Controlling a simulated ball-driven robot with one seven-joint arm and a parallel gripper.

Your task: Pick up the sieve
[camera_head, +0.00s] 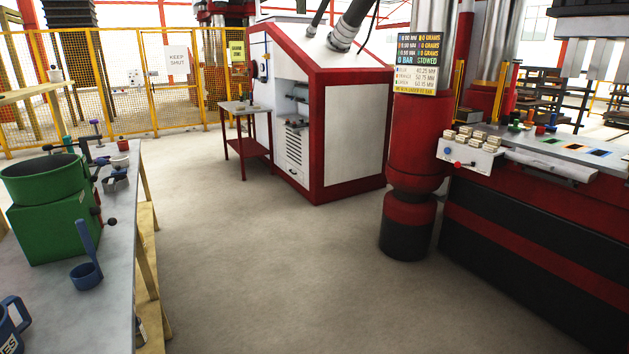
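I cannot pick out a sieve for certain. A round, open green vessel (44,178) sits on a green box-shaped body (52,228) on the grey-topped bench at the left; I cannot see into its bottom or tell whether it is a sieve. A blue scoop (86,272) with an upright handle stands in front of the green box. My gripper is not in view.
The bench (122,262) also holds a blue mug (10,325), cut off at the left edge, and small tools farther back. Open concrete floor (255,265) lies between the bench and the red press (520,220). A small red-legged table (246,108) stands beyond.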

